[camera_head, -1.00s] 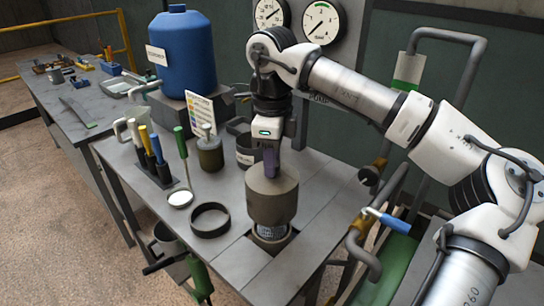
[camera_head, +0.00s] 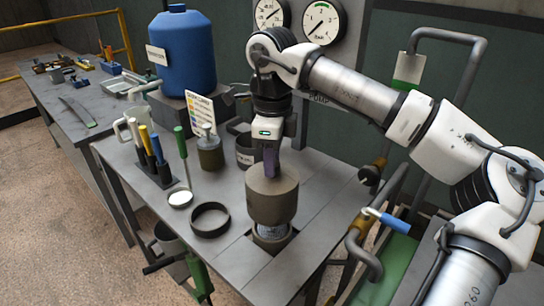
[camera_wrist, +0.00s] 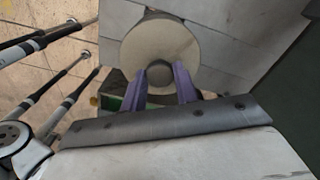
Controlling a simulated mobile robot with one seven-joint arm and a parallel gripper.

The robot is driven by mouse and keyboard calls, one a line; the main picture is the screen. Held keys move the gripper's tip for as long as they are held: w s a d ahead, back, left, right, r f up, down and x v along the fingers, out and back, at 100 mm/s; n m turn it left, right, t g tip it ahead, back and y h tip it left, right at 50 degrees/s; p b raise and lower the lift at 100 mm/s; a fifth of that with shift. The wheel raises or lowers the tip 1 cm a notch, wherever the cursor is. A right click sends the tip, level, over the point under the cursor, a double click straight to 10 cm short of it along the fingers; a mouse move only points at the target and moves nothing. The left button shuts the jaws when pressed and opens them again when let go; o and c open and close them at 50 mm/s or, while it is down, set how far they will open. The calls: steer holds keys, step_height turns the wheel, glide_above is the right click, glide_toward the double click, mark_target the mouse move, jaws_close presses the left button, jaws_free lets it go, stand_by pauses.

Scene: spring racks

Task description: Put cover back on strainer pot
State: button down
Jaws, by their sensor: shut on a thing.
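The cover (camera_head: 272,196) is a dull brown-grey cylinder with a round flat top. It is upright over the strainer pot (camera_head: 270,232), whose mesh and base show just below the cover's lower edge. A small gap or exposed band of the pot is still visible there. My gripper (camera_head: 271,164) points straight down above the cover, shut on its knob. In the wrist view, the purple fingers (camera_wrist: 160,82) sit on either side of the round knob (camera_wrist: 160,74), with the cover's pale top (camera_wrist: 160,42) around it. The inside of the cover is hidden.
A dark ring (camera_head: 210,220) lies on the table left of the pot. A tool holder (camera_head: 155,170), a small brown canister (camera_head: 210,152) and a blue tank (camera_head: 183,55) stand farther back. Pipes with a blue-handled valve (camera_head: 387,220) are at the right, beyond the table edge.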

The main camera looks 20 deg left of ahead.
mark_target(272, 192)
steer(key=shift+f+b, duration=3.3)
steer(key=shift+f, duration=1.25)
steer(key=c, duration=1)
jaws_free()
step_height(272, 192, up, 14)
steer(key=shift+f, duration=0.1)
